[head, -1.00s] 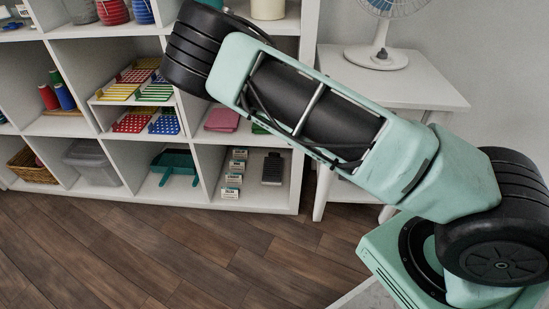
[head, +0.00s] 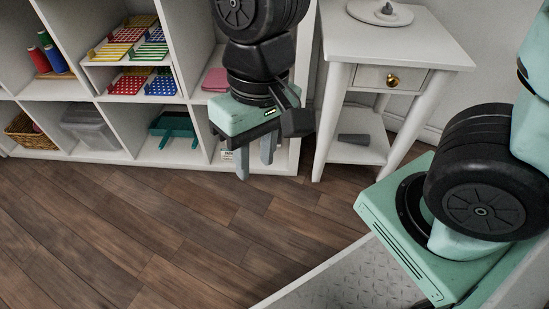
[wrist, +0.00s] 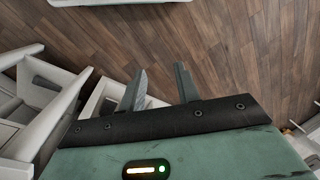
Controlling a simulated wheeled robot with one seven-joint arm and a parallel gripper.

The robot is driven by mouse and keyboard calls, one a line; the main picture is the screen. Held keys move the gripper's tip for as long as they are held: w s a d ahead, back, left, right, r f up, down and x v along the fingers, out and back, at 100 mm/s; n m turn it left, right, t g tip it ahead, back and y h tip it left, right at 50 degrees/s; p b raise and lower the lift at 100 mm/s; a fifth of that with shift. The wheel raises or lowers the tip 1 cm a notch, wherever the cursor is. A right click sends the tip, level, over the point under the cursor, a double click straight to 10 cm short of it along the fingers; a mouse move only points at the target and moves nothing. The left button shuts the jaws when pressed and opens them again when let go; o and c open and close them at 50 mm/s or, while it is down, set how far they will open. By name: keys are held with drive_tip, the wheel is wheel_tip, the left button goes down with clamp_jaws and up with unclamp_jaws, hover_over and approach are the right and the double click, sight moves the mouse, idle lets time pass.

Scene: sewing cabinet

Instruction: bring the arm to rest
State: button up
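My gripper (head: 255,168) hangs fingers down in the middle of the head view, in front of the white shelf's right end. Its two grey fingers are apart with nothing between them. In the wrist view my gripper (wrist: 160,76) also shows open and empty, with the wood floor beyond the fingertips. My upper arm rises at the right edge of the head view, and part of the arm is out of the picture.
A white shelf (head: 87,97) with trays, spools, a basket and a dustpan stands behind the gripper. A white side table (head: 430,48) with a drawer stands right of it. The wood floor (head: 130,225) in front is clear.

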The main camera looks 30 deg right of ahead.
drive_tip(key=s+n, duration=0.1)
drive_tip(key=s+d+n, duration=0.1)
drive_tip(key=n, duration=0.1)
drive_tip(key=s+n+h, duration=0.1)
drive_tip(key=n, duration=0.1)
drive_tip(key=shift+s+d+r+t, duration=0.1)
drive_tip(key=shift+d+r+t, duration=0.15)
drive_tip(key=shift+r+t, duration=0.15)
wheel_tip(320, 180, up, 40)
drive_tip(key=p, duration=3.9)
drive_tip(key=shift+f, duration=0.25)
drive_tip(key=shift+f, duration=0.1)
